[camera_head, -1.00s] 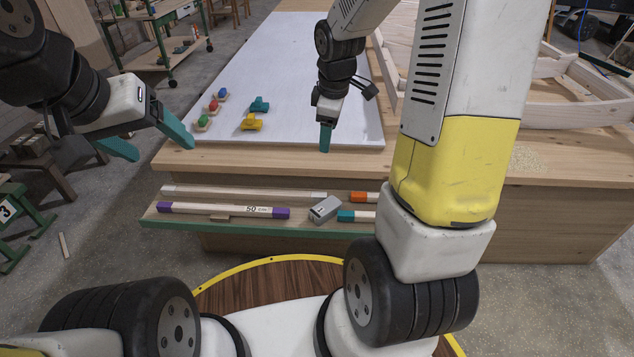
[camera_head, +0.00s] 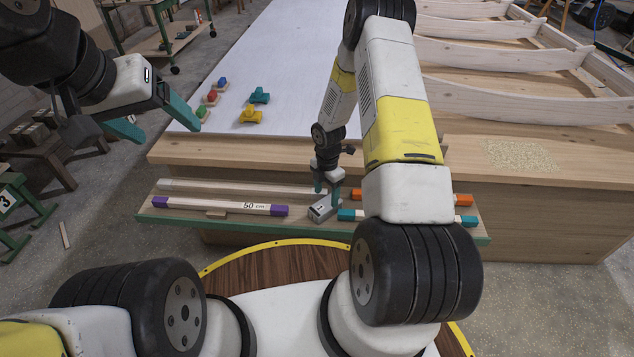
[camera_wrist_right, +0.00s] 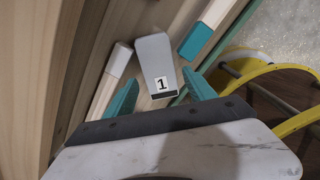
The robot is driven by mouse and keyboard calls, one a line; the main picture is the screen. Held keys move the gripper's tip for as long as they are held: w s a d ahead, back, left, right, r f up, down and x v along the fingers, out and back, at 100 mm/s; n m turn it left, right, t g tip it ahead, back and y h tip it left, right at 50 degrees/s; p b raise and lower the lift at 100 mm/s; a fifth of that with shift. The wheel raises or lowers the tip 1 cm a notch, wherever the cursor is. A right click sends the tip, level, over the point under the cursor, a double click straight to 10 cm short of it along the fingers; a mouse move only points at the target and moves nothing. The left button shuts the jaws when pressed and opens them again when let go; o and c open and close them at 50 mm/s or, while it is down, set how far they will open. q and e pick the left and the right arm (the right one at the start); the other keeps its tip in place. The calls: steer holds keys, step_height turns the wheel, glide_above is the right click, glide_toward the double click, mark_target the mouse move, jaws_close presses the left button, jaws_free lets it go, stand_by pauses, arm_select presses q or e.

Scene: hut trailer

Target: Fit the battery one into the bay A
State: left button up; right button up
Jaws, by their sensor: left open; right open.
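Battery one, a grey block (camera_head: 322,208) with a "1" label, lies on the low wooden shelf. It also shows in the right wrist view (camera_wrist_right: 155,62), with its label towards me. My right gripper (camera_head: 327,190) is open just above the battery. In the right wrist view its teal fingers (camera_wrist_right: 162,92) stand on either side of the labelled end, and I cannot tell whether they touch it. My left gripper (camera_head: 165,122) is open and empty in the air at the left. I cannot make out bay A in these views.
A purple-ended bar (camera_head: 220,206) marked 50 lies left of the battery. Teal-ended (camera_head: 350,215) and orange-ended (camera_head: 463,200) bars lie right of it. The wooden bench (camera_head: 230,150) rises behind the shelf. Small coloured pieces, including a yellow one (camera_head: 250,116), sit on the white bench top.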

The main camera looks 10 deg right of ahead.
mark_target(325, 204)
steer(key=f, duration=0.4)
steer(key=shift+a+f, duration=0.2)
steer(key=shift+f, duration=0.2)
jaws_close()
steer(key=shift+r, duration=0.1)
